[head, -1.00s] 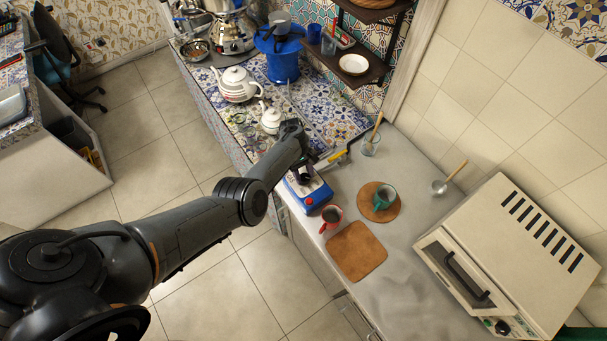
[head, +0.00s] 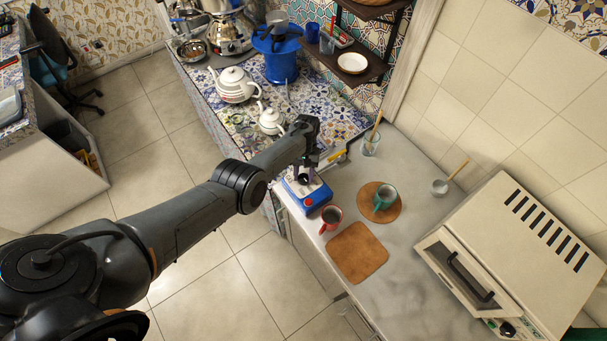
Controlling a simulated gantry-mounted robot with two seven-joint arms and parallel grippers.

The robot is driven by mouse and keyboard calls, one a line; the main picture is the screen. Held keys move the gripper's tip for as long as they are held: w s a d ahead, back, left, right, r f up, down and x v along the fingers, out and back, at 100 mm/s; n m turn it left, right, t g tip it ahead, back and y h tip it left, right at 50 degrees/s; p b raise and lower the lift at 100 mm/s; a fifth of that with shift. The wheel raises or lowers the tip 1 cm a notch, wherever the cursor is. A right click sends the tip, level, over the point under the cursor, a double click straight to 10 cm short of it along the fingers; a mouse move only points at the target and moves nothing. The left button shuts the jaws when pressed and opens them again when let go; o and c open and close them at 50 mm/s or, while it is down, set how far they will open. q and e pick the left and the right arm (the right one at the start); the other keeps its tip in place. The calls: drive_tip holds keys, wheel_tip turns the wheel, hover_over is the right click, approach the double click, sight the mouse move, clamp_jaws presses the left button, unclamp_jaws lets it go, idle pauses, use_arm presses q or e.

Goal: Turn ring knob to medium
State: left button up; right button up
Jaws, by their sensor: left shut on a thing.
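A blue burner (head: 293,196) with a round red knob (head: 309,202) on its front face stands at the left edge of the grey counter. The knob is in plain view, with no finger on it. My left gripper (head: 304,178) reaches in from the left and points down over the top of the burner. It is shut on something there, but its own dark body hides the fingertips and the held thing. My right gripper is not in view.
A red mug (head: 331,215) stands close to the burner's right, by a brown board (head: 356,252). A teal cup (head: 384,196) sits on a round mat. A white teapot (head: 235,86) and a small white pot (head: 270,120) stand behind. A toaster oven (head: 510,260) is at right.

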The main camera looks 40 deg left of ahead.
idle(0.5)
use_arm(q)
drive_tip(key=o, duration=1)
drive_tip(key=shift+r, duration=0.1)
drive_tip(key=shift+p+v, duration=0.7)
drive_tip(key=shift+v, duration=4.65)
